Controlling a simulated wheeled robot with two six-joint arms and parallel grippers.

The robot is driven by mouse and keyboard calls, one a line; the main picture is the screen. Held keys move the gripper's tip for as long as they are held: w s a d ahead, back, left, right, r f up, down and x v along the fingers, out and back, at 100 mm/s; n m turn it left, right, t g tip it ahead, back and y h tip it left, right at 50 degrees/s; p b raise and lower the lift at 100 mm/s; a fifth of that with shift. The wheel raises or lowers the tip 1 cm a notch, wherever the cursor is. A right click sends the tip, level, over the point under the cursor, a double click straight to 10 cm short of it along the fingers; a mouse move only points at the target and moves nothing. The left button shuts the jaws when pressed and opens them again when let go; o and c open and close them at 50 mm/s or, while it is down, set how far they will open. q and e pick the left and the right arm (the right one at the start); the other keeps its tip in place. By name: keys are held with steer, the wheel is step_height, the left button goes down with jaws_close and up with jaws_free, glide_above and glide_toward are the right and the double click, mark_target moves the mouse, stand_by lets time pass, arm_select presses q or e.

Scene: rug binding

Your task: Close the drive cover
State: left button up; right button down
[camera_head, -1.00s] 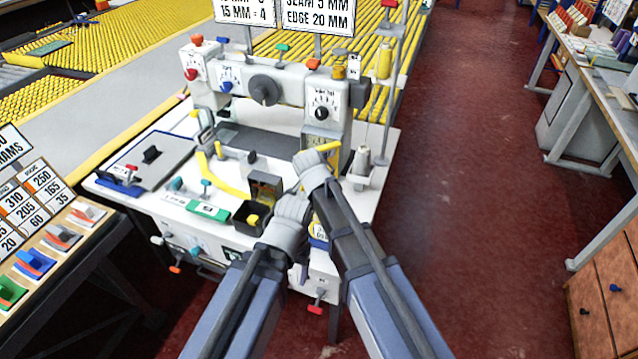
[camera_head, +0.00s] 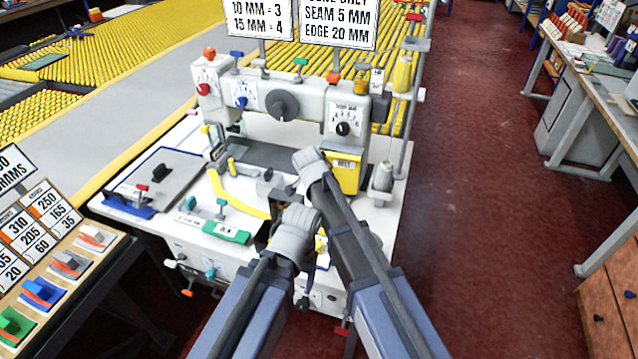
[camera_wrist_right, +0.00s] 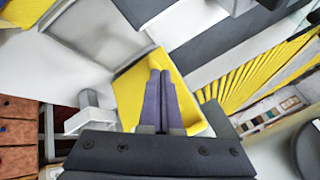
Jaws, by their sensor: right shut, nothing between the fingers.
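The drive cover (camera_head: 345,175) is the yellow panel with a white label on the lower right of the sewing machine's head. It hangs down flat against the machine's front and looks shut or nearly so. In the right wrist view the yellow cover (camera_wrist_right: 128,95) lies right behind my right gripper (camera_wrist_right: 161,78), whose purple fingers are shut together and empty. I cannot tell whether they touch it. In the head view my right gripper (camera_head: 310,160) is just left of the cover. My left gripper (camera_head: 293,230) is over the table's front edge, its fingers hidden.
A curved yellow guide (camera_head: 235,197) and a green block (camera_head: 227,232) lie to the left. A red floor (camera_head: 480,220) is clear on the right.

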steer(key=shift+w+a, duration=0.1)
steer(key=shift+w, duration=0.35)
stand_by(0.4)
